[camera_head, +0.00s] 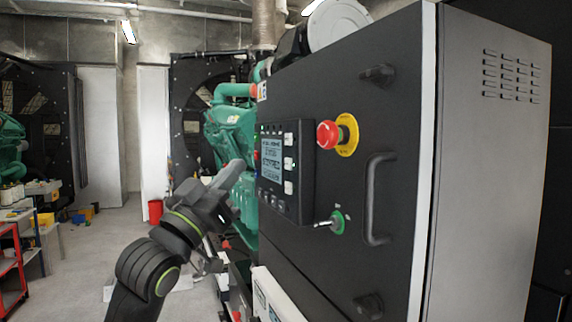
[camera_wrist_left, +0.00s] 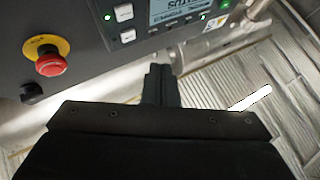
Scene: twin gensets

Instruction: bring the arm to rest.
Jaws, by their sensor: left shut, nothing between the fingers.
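My left arm comes in from the lower left in the head view, and my left gripper (camera_head: 235,168) is raised in front of the green engine, left of the control panel (camera_head: 286,170). In the left wrist view my left gripper (camera_wrist_left: 160,72) shows its dark fingers together, with nothing between them. It is apart from the panel (camera_wrist_left: 165,18), which lies at the top of that view. My right gripper is in neither view.
The black genset cabinet (camera_head: 400,120) fills the right side. It carries a red emergency stop (camera_head: 328,134) on a yellow collar, a key switch (camera_head: 333,222) and a handle (camera_head: 374,198). A red cart (camera_head: 10,270) stands far left. Grey floor (camera_head: 90,260) is open between.

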